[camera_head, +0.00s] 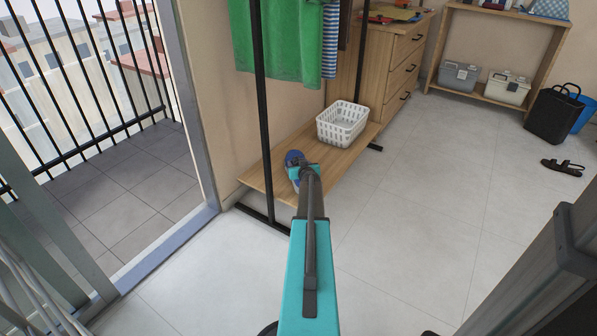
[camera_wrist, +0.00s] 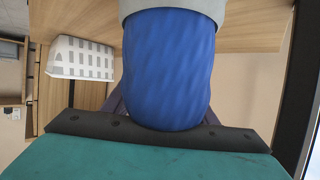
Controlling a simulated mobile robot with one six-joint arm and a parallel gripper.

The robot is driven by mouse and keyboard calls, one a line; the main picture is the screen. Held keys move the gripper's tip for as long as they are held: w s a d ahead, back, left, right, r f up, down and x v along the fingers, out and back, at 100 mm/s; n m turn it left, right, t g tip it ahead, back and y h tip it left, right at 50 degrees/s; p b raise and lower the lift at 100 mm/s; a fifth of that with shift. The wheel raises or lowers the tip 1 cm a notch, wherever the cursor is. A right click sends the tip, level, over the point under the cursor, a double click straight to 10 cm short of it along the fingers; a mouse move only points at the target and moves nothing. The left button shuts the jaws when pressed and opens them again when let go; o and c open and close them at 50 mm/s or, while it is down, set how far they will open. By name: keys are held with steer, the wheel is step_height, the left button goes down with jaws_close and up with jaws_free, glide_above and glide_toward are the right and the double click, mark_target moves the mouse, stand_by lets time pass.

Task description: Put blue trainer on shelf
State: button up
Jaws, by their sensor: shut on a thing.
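The blue trainer (camera_head: 293,158) is at the end of my arm in the head view, over the low wooden shelf (camera_head: 265,181) of the clothes rack. In the wrist view the blue trainer (camera_wrist: 170,65) fills the middle, with a pale sole edge at the top. My gripper (camera_head: 300,170) is shut on the trainer; its fingertips are mostly hidden behind the shoe and the wrist. The shelf's wooden board (camera_wrist: 255,30) shows behind the trainer in the wrist view. I cannot tell whether the trainer touches the board.
A white basket (camera_head: 342,124) stands on the shelf to the right of the trainer. A black rack post (camera_head: 261,110) rises at the shelf's front left. Green clothing (camera_head: 280,45) hangs above. Sandals (camera_head: 563,167) lie far right. The board left of the trainer is bare.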

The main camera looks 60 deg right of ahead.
steer(key=shift+f+b, duration=0.75)
steer(key=shift+f, duration=1)
steer(key=o, duration=1.3)
steer(key=shift+s+a, duration=0.15)
steer(key=shift+v, duration=5.8)
steer(key=shift+r, duration=0.1)
